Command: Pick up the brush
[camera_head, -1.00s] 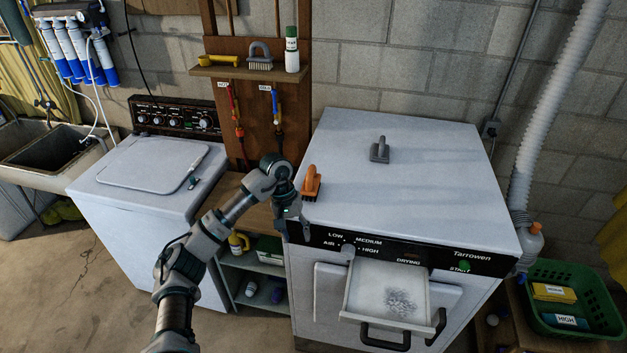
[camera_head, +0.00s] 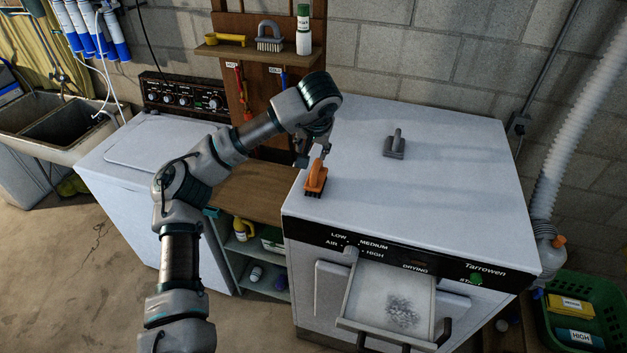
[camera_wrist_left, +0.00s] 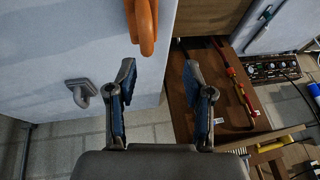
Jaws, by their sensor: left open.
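An orange-handled brush (camera_head: 315,178) with dark bristles stands bristles down on the dryer top, near its left front edge. My left gripper (camera_head: 313,155) is open and empty just above and behind its handle. In the left wrist view the orange handle (camera_wrist_left: 146,24) lies ahead of the open fingertips (camera_wrist_left: 160,68), slightly left of the middle, with a gap to them. Its bristles are not visible there. A grey-handled tool (camera_head: 394,145) lies farther back on the dryer and also shows in the wrist view (camera_wrist_left: 80,92). My right gripper is not in view.
The dryer (camera_head: 440,190) has an open lint drawer (camera_head: 375,298) at its front. A washer (camera_head: 145,150) stands left, beyond a wooden surface.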

